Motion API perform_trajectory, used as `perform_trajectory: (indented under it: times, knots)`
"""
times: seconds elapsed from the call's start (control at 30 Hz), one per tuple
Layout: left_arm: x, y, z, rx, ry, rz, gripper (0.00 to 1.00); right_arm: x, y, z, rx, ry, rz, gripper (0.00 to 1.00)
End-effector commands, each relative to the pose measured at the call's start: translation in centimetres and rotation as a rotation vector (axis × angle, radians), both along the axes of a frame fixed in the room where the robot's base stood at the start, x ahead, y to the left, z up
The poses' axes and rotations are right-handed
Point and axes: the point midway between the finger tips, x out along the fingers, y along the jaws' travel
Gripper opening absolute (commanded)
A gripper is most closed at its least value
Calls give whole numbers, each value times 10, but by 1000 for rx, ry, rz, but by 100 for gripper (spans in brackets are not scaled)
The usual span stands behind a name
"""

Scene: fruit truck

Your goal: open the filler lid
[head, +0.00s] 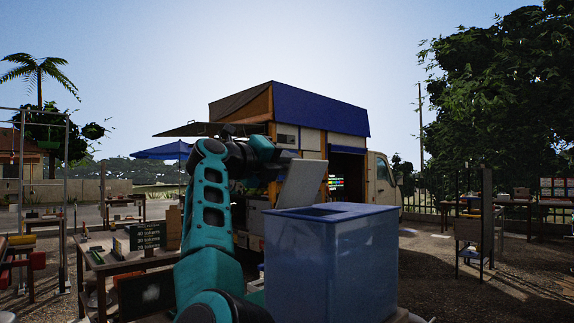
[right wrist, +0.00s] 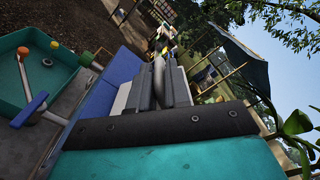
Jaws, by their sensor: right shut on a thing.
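The filler lid (head: 304,184) is a pale grey panel. In the head view it stands steeply tilted at the back left of the top of a blue box (head: 330,255), beside a dark opening (head: 318,211). My right gripper (head: 283,157) is at the lid's upper left edge. In the right wrist view, its grey fingers (right wrist: 162,88) are shut on a curved grey handle (right wrist: 158,72). A pale strip, probably the lid, shows beside the fingers. The fingertips are partly hidden in the head view. My left gripper is not in view.
A food truck (head: 330,150) stands behind the box. A wooden table (head: 110,262) with signs is at the left. The right wrist view shows a teal tray (right wrist: 12,95) and a blue-handled lever (right wrist: 30,110). Open gravel lies right of the box.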

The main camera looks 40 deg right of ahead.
Motion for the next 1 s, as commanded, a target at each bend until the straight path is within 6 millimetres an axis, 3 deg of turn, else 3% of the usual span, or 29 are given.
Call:
perform_trajectory:
  times: [0.03, 0.07, 0.27, 0.63, 1.0]
  knots:
    - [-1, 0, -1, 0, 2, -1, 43, 3, 1, -5, 7, 7, 5, 0]
    - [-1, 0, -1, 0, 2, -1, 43, 3, 1, -5, 7, 7, 5, 19]
    - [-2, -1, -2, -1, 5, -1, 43, 2, 1, -4, 6, 6, 3, 38]
    - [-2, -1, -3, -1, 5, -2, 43, 1, 10, -3, 2, 3, 3, 38]
    - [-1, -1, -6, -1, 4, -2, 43, -6, 86, -3, 3, 4, 6, 38]
